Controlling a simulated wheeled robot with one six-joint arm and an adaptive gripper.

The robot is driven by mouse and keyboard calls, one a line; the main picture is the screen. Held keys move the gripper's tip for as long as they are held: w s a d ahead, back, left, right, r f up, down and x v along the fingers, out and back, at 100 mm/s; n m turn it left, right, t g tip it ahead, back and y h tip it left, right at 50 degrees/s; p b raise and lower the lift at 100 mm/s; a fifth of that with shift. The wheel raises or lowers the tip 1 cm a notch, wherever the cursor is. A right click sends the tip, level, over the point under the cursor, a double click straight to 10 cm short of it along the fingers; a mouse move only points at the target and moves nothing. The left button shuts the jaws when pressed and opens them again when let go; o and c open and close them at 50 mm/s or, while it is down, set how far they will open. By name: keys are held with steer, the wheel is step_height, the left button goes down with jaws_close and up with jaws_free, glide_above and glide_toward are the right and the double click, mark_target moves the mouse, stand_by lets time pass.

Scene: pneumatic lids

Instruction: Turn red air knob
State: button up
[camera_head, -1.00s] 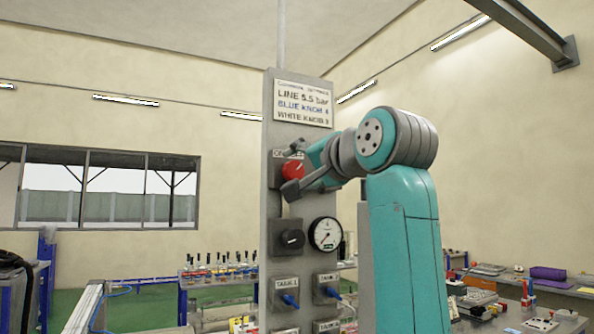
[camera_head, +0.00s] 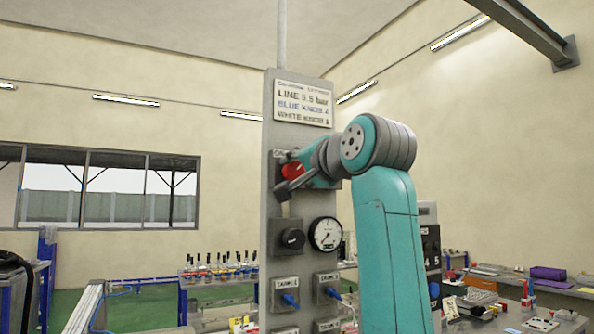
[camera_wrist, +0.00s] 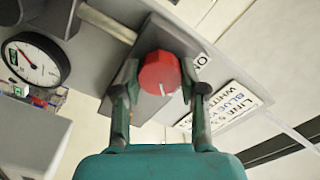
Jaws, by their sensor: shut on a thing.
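The red air knob (camera_head: 292,171) is on the upper part of a grey upright panel (camera_head: 268,120), below the sign. My gripper (camera_head: 287,180) is at the knob from the right, and its fingers partly cover it in the head view. In the wrist view the red knob (camera_wrist: 160,73) sits between the two fingers of my gripper (camera_wrist: 160,85), with a small white mark on its face. The gripper is shut on the knob. The label beside the knob is mostly hidden.
A black knob (camera_head: 291,238) and a round gauge (camera_head: 325,234) are below on the panel. Lower down are blue connectors (camera_head: 289,300). A sign (camera_head: 303,103) is at the top. Benches with small items stand behind on both sides.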

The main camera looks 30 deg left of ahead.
steer(key=n, duration=0.4)
steer(key=shift+n, duration=0.3)
steer(key=n, duration=0.4)
steer(key=shift+a+n, duration=0.1)
steer(key=shift+n, duration=0.2)
steer(key=n, duration=0.4)
steer(key=shift+s+n, duration=0.1)
steer(key=shift+n, duration=2.3)
steer(key=o, duration=1.2)
steer(key=shift+c, duration=0.2)
